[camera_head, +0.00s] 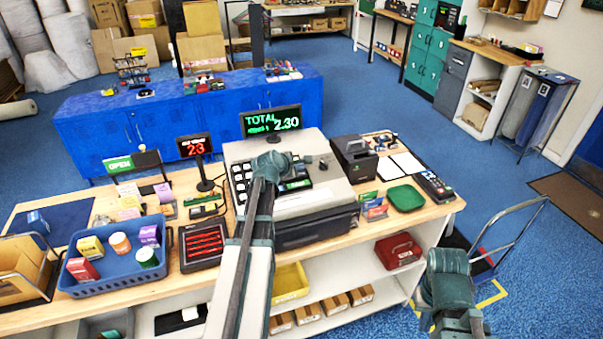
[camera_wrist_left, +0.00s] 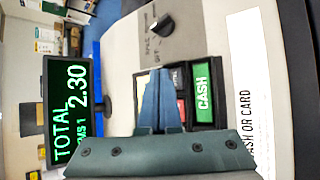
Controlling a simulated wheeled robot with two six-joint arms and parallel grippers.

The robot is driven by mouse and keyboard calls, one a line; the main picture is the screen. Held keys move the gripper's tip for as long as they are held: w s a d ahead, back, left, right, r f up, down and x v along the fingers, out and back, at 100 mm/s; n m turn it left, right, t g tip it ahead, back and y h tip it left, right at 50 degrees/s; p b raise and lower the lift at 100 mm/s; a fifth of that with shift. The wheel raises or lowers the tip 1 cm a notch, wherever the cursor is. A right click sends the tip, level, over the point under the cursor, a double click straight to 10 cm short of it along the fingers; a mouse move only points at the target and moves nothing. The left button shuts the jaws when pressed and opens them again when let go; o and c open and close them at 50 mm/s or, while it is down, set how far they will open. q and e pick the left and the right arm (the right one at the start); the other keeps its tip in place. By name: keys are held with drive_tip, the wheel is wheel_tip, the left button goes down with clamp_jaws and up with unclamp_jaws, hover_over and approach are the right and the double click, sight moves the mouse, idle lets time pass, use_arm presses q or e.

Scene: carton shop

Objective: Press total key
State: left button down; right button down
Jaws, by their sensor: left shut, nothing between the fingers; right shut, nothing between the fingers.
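The cash register (camera_head: 315,200) stands on the wooden counter, with dark keys on its sloped top. Its display (camera_head: 270,122) reads TOTAL 2.30, also in the left wrist view (camera_wrist_left: 72,105). My left gripper (camera_head: 272,163) is over the register's keys, its blue fingers together and empty (camera_wrist_left: 165,78). In the left wrist view the fingers cover part of the key block. A green CASH key (camera_wrist_left: 203,92) shows right of them. A dark key (camera_wrist_left: 179,78) beside the fingertips has unclear lettering; contact cannot be told. My right gripper (camera_head: 447,262) is shut, beyond the counter's right end.
A blue basket (camera_head: 115,280) of small goods and a small display reading 23 (camera_head: 194,146) stand to the left. A key switch (camera_wrist_left: 160,25) sits above the keys.

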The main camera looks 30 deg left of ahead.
use_arm(q)
drive_tip(key=r+p, duration=0.2)
drive_tip(key=r, duration=0.1)
drive_tip(key=r+p, duration=0.1)
drive_tip(key=shift+s+d+r+p, duration=0.2)
drive_tip(key=shift+s+d+p, duration=0.1)
drive_tip(key=shift+d+p, duration=0.1)
idle(0.4)
